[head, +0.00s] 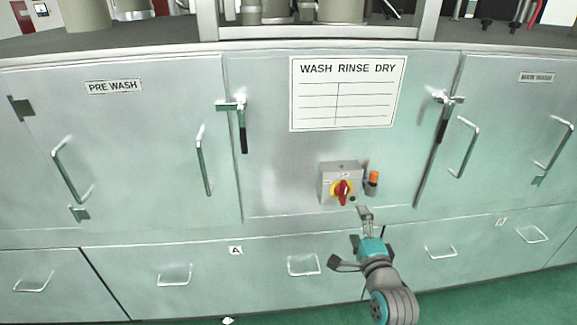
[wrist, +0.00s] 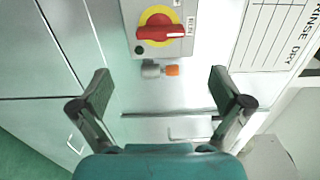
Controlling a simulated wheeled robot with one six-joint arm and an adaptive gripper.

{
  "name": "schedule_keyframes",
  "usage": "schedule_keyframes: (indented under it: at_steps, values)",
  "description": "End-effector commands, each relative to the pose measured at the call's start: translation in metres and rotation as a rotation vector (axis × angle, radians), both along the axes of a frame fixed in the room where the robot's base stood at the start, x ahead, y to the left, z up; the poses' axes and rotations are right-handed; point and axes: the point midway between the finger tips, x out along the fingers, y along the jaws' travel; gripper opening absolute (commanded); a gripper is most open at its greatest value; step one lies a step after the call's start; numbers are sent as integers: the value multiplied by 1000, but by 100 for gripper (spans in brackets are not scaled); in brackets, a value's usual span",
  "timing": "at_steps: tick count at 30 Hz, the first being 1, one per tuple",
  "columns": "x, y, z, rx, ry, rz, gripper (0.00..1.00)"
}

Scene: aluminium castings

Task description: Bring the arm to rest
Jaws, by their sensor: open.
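My gripper (head: 352,238) is in front of the metal washer cabinet, below a grey switch box (head: 340,182), with its arm coming up from the lower right. In the wrist view my gripper (wrist: 161,88) has its two fingers spread wide with nothing between them. The switch box also shows in the wrist view (wrist: 145,49), just beyond the fingertips. It carries a red rotary knob (wrist: 160,33) on a yellow disc. The gripper looks apart from the box. The exact distance is hard to tell.
An orange-capped fitting (head: 373,178) sits beside the switch box. Cabinet doors with bar handles (head: 203,160) and latch levers (head: 242,125) stand on both sides. A WASH RINSE DRY sign (head: 347,115) is above. Drawers (head: 200,275) run below. Green floor (head: 480,290) shows at lower right.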

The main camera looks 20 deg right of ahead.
Motion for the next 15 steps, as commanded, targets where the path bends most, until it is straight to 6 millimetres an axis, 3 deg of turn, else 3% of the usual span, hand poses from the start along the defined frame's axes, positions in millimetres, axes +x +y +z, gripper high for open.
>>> schedule_keyframes:
  at_steps: [5, 8, 15]
  values:
    - [-2, 3, -3, -8, 6, 2, 100]
    - [-12, 13, -16, -44, 30, 10, 100]
    - [-67, 63, -68, -252, 140, 55, 100]
